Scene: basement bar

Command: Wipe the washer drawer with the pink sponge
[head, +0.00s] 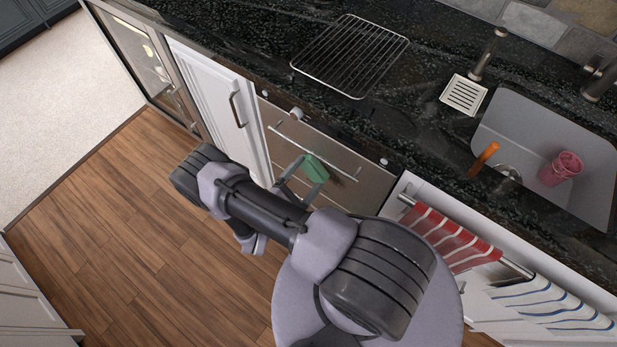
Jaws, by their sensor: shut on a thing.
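The washer drawer (352,188) is a stainless front under the counter, with a long bar handle (325,158) and small knobs above it. It looks closed. My gripper (306,170) is in front of the drawer, close to the handle. It is shut on a small green block (316,168), which looks like a sponge. The block is at or just in front of the drawer face; I cannot tell whether it touches. No pink sponge is visible in the head view. My arm hides part of the drawer's lower front.
A wire rack (350,56) lies on the dark counter. A pink cup (561,168) is in the grey sink (533,125), and an orange object (484,159) stands at its edge. Red (452,238) and blue-striped (552,301) towels hang at right. Wood floor (120,220) is clear at left.

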